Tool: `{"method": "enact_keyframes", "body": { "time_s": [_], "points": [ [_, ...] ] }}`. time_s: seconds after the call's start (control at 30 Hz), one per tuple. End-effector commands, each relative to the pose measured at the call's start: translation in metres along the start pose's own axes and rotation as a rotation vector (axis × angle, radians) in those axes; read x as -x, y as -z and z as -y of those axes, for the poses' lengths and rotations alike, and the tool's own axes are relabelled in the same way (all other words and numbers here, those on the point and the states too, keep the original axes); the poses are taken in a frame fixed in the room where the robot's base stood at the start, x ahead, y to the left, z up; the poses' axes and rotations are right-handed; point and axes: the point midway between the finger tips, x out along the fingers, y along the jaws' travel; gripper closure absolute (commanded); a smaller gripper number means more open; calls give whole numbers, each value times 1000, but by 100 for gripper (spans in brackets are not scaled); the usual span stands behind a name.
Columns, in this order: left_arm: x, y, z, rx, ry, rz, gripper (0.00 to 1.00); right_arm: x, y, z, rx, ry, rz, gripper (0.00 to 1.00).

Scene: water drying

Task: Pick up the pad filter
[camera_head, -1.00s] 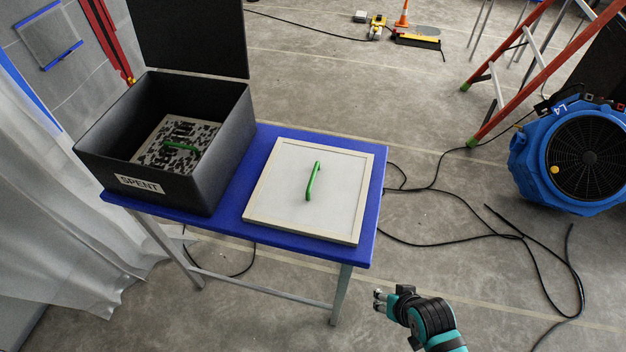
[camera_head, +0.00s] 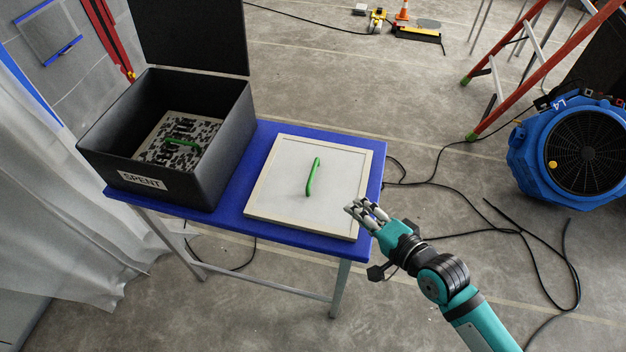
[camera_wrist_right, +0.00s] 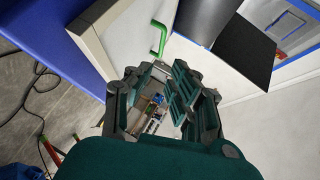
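The pad filter (camera_head: 285,190) is a flat white square panel with a pale frame, lying on the blue table. Its green handle (camera_head: 313,177) stands up from the middle. The handle also shows in the right wrist view (camera_wrist_right: 158,40), beyond the fingers. My right gripper (camera_head: 362,209) is at the panel's right front corner, apart from the handle. In the right wrist view its fingers (camera_wrist_right: 160,105) are spread with nothing held between them. My left gripper is in neither view.
A black open-lidded box (camera_head: 160,187) labelled SPENT stands on the table's left, holding a dirty, speckled filter (camera_head: 172,152) with a green handle. The blue table (camera_head: 262,228) has a narrow bare margin. A blue fan (camera_head: 570,150), a ladder (camera_head: 545,62) and cables lie to the right.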

Motion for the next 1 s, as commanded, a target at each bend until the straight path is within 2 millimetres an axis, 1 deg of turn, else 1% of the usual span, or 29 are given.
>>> {"method": "enact_keyframes", "body": {
  "time_s": [0.07, 0.17, 0.4, 0.5, 0.6, 0.77, 0.87, 1.0],
  "points": [
    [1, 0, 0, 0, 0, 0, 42, -8, 0, 3, -18, 11, 1, 80],
    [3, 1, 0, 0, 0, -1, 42, -27, 1, 4, -17, 12, 0, 80],
    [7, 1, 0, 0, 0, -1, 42, -80, 1, 4, -14, 9, 0, 80],
    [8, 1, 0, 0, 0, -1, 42, -99, 1, 4, -14, 9, 0, 80],
    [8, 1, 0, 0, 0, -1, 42, -112, 1, 3, -15, 8, 0, 80],
    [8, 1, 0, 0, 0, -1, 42, -122, 1, 3, -13, 8, 0, 80],
    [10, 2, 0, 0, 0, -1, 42, -131, 3, 5, -12, 8, 0, 80],
    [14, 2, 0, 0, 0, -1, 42, -153, 8, 7, -11, 7, 0, 80]
  ]
}}
